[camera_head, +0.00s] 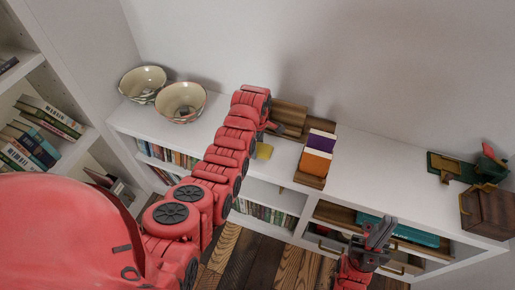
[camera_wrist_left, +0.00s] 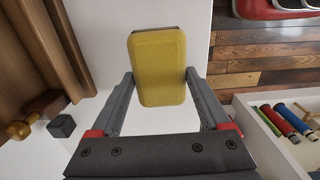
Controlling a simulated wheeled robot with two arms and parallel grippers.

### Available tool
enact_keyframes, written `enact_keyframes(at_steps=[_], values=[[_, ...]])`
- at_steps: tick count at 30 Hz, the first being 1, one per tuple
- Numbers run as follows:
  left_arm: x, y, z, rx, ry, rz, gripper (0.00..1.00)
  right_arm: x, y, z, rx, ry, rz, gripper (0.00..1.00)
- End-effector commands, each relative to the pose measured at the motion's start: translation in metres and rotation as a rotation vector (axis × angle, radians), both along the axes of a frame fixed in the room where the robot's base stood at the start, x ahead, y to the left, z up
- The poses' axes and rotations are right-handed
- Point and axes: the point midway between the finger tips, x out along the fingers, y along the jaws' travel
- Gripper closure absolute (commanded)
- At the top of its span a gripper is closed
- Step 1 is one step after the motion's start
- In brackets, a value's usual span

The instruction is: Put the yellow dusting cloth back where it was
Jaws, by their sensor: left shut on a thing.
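The yellow dusting cloth (camera_wrist_left: 158,66) is a folded, rounded block between the fingers of my left gripper (camera_wrist_left: 165,100) in the left wrist view. My left gripper is shut on it. In the head view the cloth (camera_head: 263,151) shows just below the end of my left arm, over the white shelf top (camera_head: 350,160). I cannot tell whether it touches the shelf. A wooden holder (camera_head: 311,181) with purple, white and orange folded cloths (camera_head: 316,152) stands to its right. My right gripper (camera_head: 377,238) is low in front of the shelf unit; its opening is unclear.
Two patterned bowls (camera_head: 180,102) stand at the left of the shelf top. Wooden pieces (camera_head: 289,117) lie behind my left gripper. A brown box (camera_head: 486,209) and a green object (camera_head: 452,167) are at the right. The shelf top right of the holder is clear.

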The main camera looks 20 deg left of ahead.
Motion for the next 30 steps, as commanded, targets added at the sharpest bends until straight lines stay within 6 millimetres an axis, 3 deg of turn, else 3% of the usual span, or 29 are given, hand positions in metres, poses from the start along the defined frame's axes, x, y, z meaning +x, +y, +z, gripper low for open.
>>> enact_keyframes(at_steps=[7,17,18,21,30], values=[[-0.001,0.000,-0.020,0.000,0.003,0.000,0.72,0.000,0.000,0.008,0.000,0.000,0.000,1.00],[0.000,0.000,-0.025,0.000,0.001,-0.001,0.72,0.000,0.000,0.003,0.000,0.000,0.000,1.00],[-0.001,0.000,-0.024,0.000,0.001,0.000,0.17,0.000,0.000,0.004,0.000,0.000,0.000,1.00],[0.000,0.000,-0.023,0.000,0.001,0.000,0.00,0.000,0.000,0.004,0.000,0.000,0.000,1.00],[0.000,0.000,-0.019,0.000,0.000,0.000,0.00,0.000,0.000,0.009,0.000,0.000,0.000,1.00]])
